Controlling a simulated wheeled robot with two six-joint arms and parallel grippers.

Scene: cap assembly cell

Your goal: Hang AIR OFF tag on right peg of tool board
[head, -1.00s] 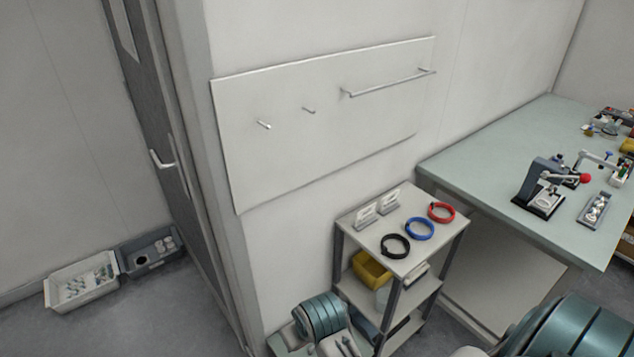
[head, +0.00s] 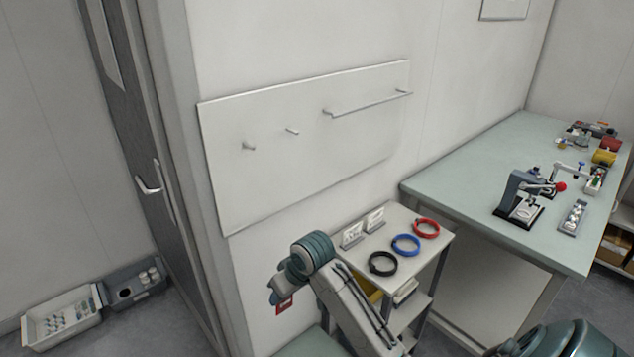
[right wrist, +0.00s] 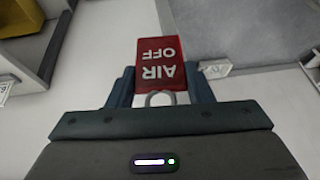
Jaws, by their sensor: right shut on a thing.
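The red AIR OFF tag (right wrist: 157,65) is between the fingers of my right gripper (right wrist: 160,92) in the right wrist view, its white lettering upside down. A pale loop (right wrist: 160,98) at its near end lies between the jaws. In the head view the tag (head: 284,304) shows as a small red patch under my right wrist, below the tool board. The pale tool board (head: 225,185) is on the wall with a left peg (head: 249,146) and a right peg (head: 292,131), both bare. The right gripper's fingers are mostly hidden in the head view. My left gripper is out of view.
A rail (head: 365,104) sticks out at the board's right. Below stands a shelf cart (head: 437,246) with black (head: 383,263), blue (head: 406,245) and red (head: 426,228) rings and two small cards. A green workbench (head: 450,185) is at right. The wall before the pegs is clear.

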